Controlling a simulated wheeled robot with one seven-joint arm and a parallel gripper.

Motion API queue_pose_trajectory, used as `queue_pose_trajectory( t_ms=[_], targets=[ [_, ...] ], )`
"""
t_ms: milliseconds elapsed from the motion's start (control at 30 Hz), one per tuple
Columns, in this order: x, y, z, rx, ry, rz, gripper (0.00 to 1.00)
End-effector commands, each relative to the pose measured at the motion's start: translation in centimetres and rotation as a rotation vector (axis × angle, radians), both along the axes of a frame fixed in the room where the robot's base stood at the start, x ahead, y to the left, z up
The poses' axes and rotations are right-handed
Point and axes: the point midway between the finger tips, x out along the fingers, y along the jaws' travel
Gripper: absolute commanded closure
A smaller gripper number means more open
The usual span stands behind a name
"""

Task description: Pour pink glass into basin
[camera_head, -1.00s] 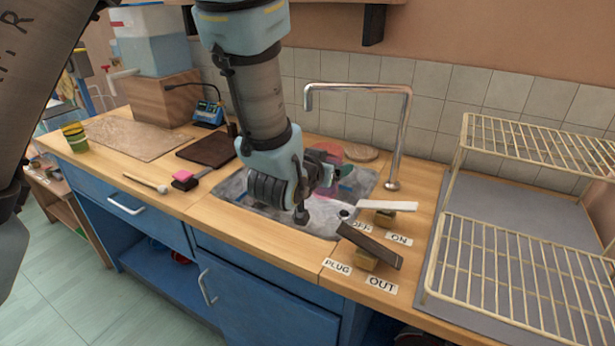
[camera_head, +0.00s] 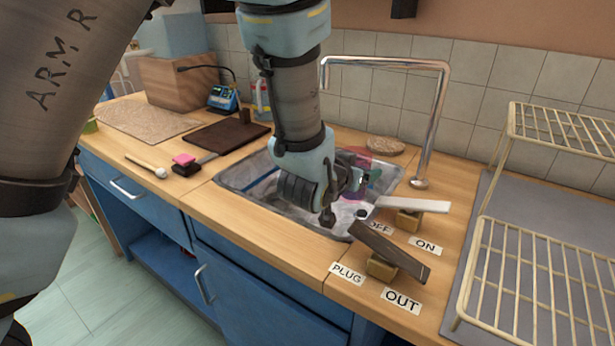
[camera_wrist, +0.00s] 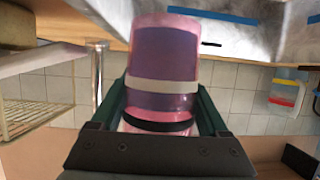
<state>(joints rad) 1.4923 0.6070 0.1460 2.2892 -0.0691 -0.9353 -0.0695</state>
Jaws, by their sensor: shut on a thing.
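The pink glass (camera_wrist: 163,60) fills the middle of the wrist view. It is see-through, with a pale band and a darker purple zone that looks like contents. My gripper (camera_wrist: 160,122) is shut on it, a green finger on each side. In the head view my gripper (camera_head: 352,190) is over the basin, and the glass (camera_head: 358,153) shows only in part behind it. The basin (camera_head: 240,183) is a grey metal sink set in the wooden counter. Its middle is hidden by my arm. Whether anything leaves the glass cannot be told.
The tap (camera_head: 436,120) rises behind the basin on the right. A white lever (camera_head: 415,204) and a dark lever (camera_head: 385,248) stand at its right front. A wire rack (camera_head: 525,270) is farther right. A dark board (camera_head: 228,136) and a pink-topped block (camera_head: 184,160) lie left.

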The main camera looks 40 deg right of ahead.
Motion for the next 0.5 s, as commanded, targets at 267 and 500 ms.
queue_pose_trajectory(
  t_ms=[267,500],
  targets=[
    [0.4,0.0,-0.1,-0.014,0.058,0.001,1.00],
    [1.1,0.2,-0.5,-0.033,0.172,0.001,1.00]
  ],
)
